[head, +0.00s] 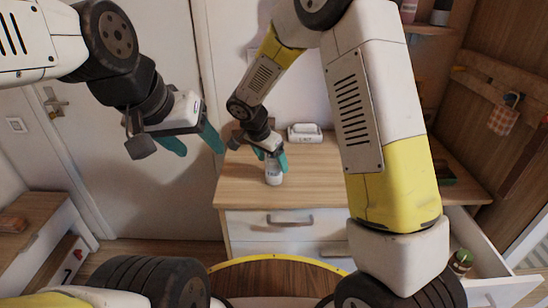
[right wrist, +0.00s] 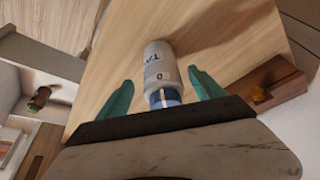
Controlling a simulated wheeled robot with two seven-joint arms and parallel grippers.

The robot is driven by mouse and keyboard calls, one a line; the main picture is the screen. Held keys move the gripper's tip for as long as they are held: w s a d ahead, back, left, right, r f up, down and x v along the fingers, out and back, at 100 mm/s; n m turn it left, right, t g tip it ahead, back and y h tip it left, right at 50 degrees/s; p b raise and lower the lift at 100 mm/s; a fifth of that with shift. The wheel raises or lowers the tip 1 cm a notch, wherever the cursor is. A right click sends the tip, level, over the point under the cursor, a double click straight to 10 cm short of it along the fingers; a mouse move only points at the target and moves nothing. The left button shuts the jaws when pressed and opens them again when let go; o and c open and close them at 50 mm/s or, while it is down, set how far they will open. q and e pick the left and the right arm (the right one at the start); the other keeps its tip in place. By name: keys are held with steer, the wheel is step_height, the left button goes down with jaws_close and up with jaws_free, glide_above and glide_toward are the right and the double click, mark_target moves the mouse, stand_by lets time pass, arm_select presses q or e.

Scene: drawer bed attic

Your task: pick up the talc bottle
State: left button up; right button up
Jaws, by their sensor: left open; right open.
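The talc bottle (head: 274,172) is white with a blue cap and stands on the wooden top of the dresser (head: 310,183). In the right wrist view the talc bottle (right wrist: 158,66) lies between the two teal fingers, its cap toward the palm. My right gripper (head: 272,160) is open around the upper part of the bottle, and gaps show between the fingers and the bottle in the right wrist view (right wrist: 160,98). My left gripper (head: 195,142) is open and empty, in the air left of the dresser in front of the door.
A white box-like item (head: 304,133) sits at the back of the dresser top. An open drawer (head: 485,265) at the right holds a green-capped jar (head: 461,261). A low wooden cabinet (head: 30,225) stands at the left. The dresser top around the bottle is mostly clear.

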mark_target(274, 168)
steer(key=x, duration=0.4)
steer(key=shift+a+f, duration=0.15)
steer(key=shift+f, duration=0.05)
steer(key=shift+c, duration=0.4)
steer(key=c, duration=1.4)
steer(key=shift+c, duration=0.5)
steer(key=shift+r, duration=0.2)
